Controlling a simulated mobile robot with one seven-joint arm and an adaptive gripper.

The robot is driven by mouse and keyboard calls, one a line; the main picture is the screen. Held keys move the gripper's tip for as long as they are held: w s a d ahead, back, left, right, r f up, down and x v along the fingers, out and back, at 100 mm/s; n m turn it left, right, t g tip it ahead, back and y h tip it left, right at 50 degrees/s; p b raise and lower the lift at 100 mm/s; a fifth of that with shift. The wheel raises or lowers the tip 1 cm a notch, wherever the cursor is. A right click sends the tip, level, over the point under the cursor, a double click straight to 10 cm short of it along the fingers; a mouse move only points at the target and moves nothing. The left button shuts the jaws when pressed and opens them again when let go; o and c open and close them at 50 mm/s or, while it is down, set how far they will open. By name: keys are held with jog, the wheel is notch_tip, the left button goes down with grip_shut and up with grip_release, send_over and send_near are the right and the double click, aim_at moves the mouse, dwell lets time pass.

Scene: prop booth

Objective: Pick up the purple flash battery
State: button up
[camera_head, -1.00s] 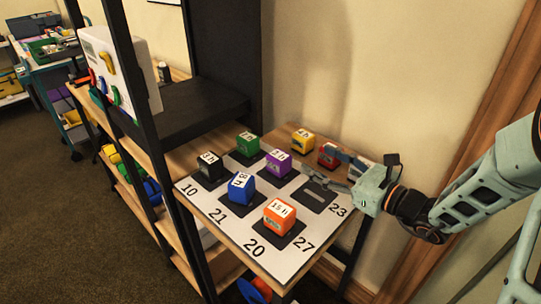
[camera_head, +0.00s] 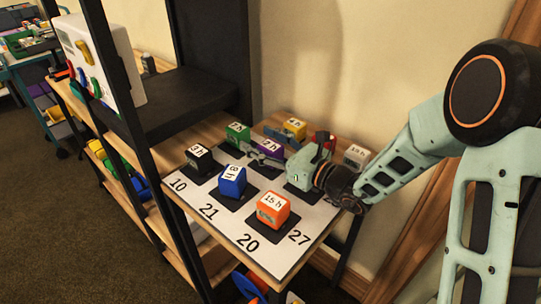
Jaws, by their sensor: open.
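The purple flash battery (camera_head: 270,145) is a small block with a white labelled top, in the back half of the numbered white board (camera_head: 213,221). My gripper (camera_head: 260,155) comes in from the right, low over the board. Its fingers reach to the near side of the purple battery and hide part of it. The jaws are open; I cannot tell whether a finger touches the battery or whether it sits between them.
Close by stand a green block (camera_head: 238,136), a black block (camera_head: 199,160), a blue block (camera_head: 232,181), an orange block (camera_head: 272,208) and a yellow block (camera_head: 294,128). A red block (camera_head: 322,138) and a white-topped block (camera_head: 356,156) are behind my gripper. A wall borders the back.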

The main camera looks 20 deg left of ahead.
jog(key=shift+x, duration=1.2)
grip_shut()
